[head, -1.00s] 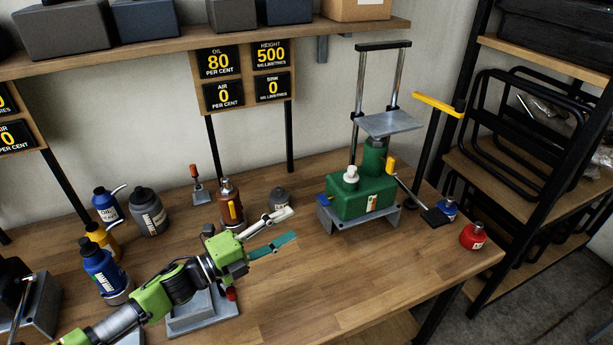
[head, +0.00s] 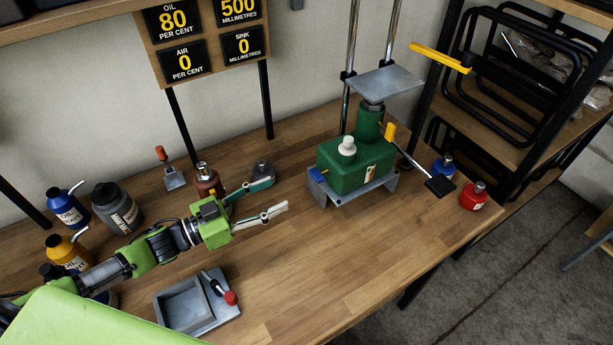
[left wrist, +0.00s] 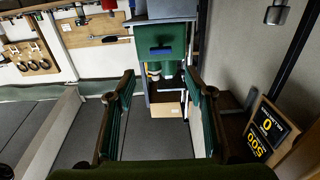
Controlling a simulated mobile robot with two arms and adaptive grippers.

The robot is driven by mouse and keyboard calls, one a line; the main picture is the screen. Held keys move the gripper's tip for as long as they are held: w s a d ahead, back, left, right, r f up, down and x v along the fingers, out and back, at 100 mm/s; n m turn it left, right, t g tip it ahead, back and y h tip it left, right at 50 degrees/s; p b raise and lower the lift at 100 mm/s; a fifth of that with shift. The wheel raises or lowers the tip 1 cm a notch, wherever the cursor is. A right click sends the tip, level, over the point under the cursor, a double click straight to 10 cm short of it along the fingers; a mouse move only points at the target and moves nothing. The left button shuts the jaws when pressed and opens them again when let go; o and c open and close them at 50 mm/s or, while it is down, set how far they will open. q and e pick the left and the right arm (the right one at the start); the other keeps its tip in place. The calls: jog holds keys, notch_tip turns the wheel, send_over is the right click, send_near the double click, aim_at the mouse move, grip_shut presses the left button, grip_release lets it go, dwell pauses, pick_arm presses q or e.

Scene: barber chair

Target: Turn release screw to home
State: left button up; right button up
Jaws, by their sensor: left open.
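The green hydraulic unit (head: 345,172) stands on a grey metal stand on the bench, right of centre in the head view. A small blue tab (head: 318,175) sticks out low on its left side; it looks like the release screw, but its angle is hard to read. It also shows as a blue bar on the green face in the left wrist view (left wrist: 160,50). My left gripper (head: 278,195) is open and empty, left of the unit, with its fingers pointing at it and a gap between. My right gripper is not in view.
A red bottle (head: 474,196) stands near the bench's right edge. A grey tray (head: 185,305) lies below my left arm. The bench front centre is clear.

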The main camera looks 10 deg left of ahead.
aim_at(313, 176)
pick_arm(q)
jog(key=b+x, duration=0.1)
jog(key=x, duration=0.5)
jog(key=shift+w+d+f, duration=0.1)
jog(key=shift+w+f, duration=0.05)
jog(key=b+x, duration=0.1)
jog(key=x, duration=0.2)
jog(key=shift+w, duration=0.25)
jog(key=shift+w+d, duration=0.25)
jog(key=shift+d, duration=0.25)
jog(key=shift+w, duration=0.1)
jog(key=c, duration=1.1)
jog(key=shift+c, duration=0.2)
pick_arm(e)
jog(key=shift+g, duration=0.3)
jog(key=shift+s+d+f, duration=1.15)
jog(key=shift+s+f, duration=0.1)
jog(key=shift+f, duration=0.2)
